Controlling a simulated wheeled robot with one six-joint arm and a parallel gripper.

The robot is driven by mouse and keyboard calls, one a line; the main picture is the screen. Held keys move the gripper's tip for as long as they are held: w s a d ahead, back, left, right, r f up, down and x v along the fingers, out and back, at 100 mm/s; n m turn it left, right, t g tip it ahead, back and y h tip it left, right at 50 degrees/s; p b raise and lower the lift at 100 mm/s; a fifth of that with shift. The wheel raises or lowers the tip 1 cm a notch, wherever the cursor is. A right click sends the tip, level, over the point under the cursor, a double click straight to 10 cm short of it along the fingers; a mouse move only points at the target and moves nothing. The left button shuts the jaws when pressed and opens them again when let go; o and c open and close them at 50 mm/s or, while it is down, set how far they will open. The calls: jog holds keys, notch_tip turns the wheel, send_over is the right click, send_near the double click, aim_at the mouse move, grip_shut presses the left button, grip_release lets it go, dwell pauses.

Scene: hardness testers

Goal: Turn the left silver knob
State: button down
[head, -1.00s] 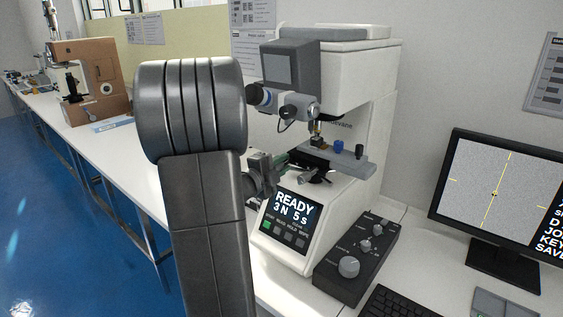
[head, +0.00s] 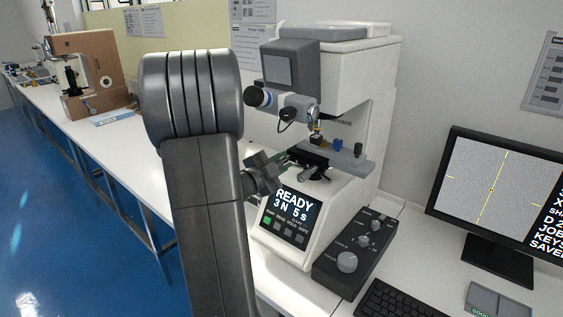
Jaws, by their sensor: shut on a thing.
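The white hardness tester (head: 352,75) stands on the bench with its grey stage (head: 345,161) under the objective. My gripper (head: 281,164) is at the left end of this stage, above the tester's display, and is partly behind my own arm. Its jaws are shut on a small part at the stage's left side, which I take for the left silver knob. The knob itself is hidden by the jaws, so its turn angle cannot be seen. A blue knob (head: 337,144) stands on the stage to the right.
A black control box (head: 347,255) with silver dials lies in front right, beside a keyboard (head: 392,301) and a monitor (head: 497,190).

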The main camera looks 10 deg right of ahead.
jog(key=c, duration=1.2)
grip_release()
jog(key=shift+c, duration=0.2)
jog(key=b+v, duration=0.2)
jog(key=v, duration=1.1)
jog(key=shift+s+a, duration=0.25)
jog(key=shift+a, duration=0.05)
jog(key=shift+d, duration=0.1)
jog(key=p+x, duration=0.2)
jog(key=x, duration=1.1)
jog(key=shift+w+d, duration=0.2)
jog(key=shift+w, duration=0.05)
